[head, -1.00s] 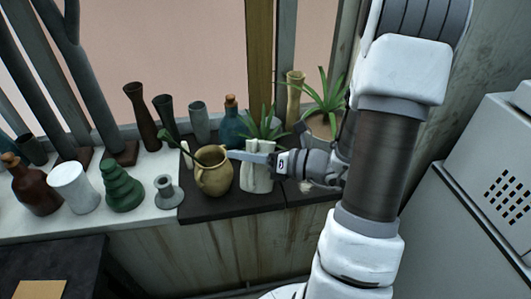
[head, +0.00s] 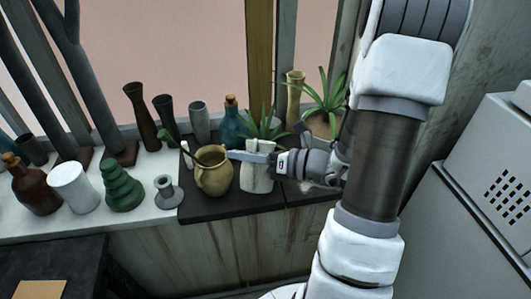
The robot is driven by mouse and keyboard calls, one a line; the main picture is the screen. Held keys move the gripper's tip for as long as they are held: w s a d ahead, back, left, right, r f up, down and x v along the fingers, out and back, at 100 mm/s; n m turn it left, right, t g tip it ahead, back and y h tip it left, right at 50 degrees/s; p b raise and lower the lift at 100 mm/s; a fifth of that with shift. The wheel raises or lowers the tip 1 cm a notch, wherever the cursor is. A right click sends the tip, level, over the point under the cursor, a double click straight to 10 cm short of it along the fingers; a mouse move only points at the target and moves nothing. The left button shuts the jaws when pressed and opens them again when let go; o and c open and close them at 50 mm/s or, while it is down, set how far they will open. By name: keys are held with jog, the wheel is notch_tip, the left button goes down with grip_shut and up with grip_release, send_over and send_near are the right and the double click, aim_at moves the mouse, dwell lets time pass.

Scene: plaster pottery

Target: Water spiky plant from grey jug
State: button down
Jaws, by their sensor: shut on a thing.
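A tan, round-bellied jug (head: 214,178) stands upright on a dark board; it looks tan, not grey. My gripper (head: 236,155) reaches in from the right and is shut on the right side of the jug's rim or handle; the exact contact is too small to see. A spiky green plant (head: 264,127) rises from a pale, whitish pot (head: 256,178), just behind and below my gripper's fingers. Another spiky plant (head: 327,92) stands farther right in a brownish pot (head: 320,125), partly hidden by my arm.
The dark board (head: 205,211) lies on the sill. Tall dark vases (head: 140,115), a grey-green vase (head: 200,122) and a blue corked bottle (head: 231,118) stand behind the jug. A green stacked piece (head: 121,188), a white cup (head: 73,188) and a brown bottle (head: 36,188) stand left.

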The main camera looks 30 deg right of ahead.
jog(key=shift+s+a+f+n+t+b, duration=0.55)
jog(key=shift+s+f+n+b, duration=0.85)
jog(key=shift+f, duration=1.75)
jog(key=shift+s+a+f+n+t+b, duration=0.15)
jog(key=shift+s+a+f+n+b, duration=0.65)
jog(key=shift+f+n+b, duration=1.8)
jog(key=shift+m, duration=0.4)
notch_tip(320, 180, up, 6)
jog(key=p, duration=0.8)
jog(key=shift+a, duration=0.1)
jog(key=shift+f, duration=0.1)
